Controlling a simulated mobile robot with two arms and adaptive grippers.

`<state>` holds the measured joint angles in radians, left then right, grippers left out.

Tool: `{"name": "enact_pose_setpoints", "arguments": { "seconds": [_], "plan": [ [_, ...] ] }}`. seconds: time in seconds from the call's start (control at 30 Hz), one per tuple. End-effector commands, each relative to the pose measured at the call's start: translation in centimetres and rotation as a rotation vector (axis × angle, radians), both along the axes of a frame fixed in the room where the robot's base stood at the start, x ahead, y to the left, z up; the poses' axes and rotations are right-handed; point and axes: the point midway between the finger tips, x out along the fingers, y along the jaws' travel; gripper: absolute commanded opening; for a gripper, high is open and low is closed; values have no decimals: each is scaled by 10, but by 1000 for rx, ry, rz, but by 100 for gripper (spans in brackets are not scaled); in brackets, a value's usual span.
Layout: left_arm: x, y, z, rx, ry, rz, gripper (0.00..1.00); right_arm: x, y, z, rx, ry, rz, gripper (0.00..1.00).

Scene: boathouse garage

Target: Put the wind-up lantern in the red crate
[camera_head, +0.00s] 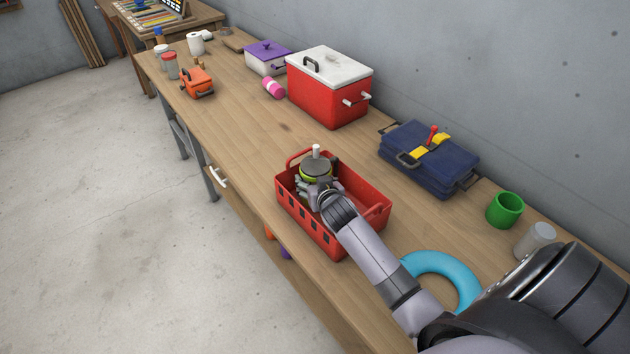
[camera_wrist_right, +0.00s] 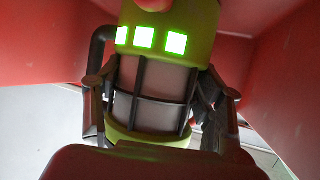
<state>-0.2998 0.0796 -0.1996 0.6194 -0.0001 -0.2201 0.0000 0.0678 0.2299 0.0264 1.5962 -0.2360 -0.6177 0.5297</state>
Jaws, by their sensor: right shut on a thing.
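The red crate (camera_head: 345,235) stands on the workbench, with slotted sides and a handle at each end. The wind-up lantern (camera_head: 316,169) is inside its outline, upright, with a grey top and yellow-green band. In the right wrist view the lantern (camera_wrist_right: 155,90) fills the middle, with lit green squares and a dark cage around a pale body. Red crate walls (camera_wrist_right: 55,50) surround it there. My right gripper (camera_head: 318,190) is shut on the lantern within the crate. The lantern's base is hidden, so I cannot tell whether it touches the crate floor. My left gripper is not in view.
A blue ring (camera_head: 452,273) lies right of the crate, close to my right arm. A green cup (camera_head: 505,210), a white jar (camera_head: 535,240) and a blue tool bag (camera_head: 430,160) stand nearby. A red cooler (camera_head: 325,97) stands behind. Bench left of the crate is clear.

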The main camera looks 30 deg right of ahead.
Motion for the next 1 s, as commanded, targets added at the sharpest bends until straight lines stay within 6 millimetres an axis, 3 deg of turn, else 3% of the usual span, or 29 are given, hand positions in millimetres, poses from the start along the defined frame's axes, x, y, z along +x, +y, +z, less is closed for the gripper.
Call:
{"name": "enact_pose_setpoints", "arguments": {
  "seconds": [0.5, 0.53, 0.87, 1.0],
  "plan": [
    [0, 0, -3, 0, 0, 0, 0, 1, 0, -4, -1, -3, 0, 22],
    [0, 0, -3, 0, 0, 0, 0, 1, 0, -3, -1, -3, 0, 64],
    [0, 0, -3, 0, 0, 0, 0, 0, 0, -4, 0, -1, 0, 86],
    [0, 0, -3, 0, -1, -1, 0, 0, 0, -5, 0, 0, 0, 87]
  ]
}}
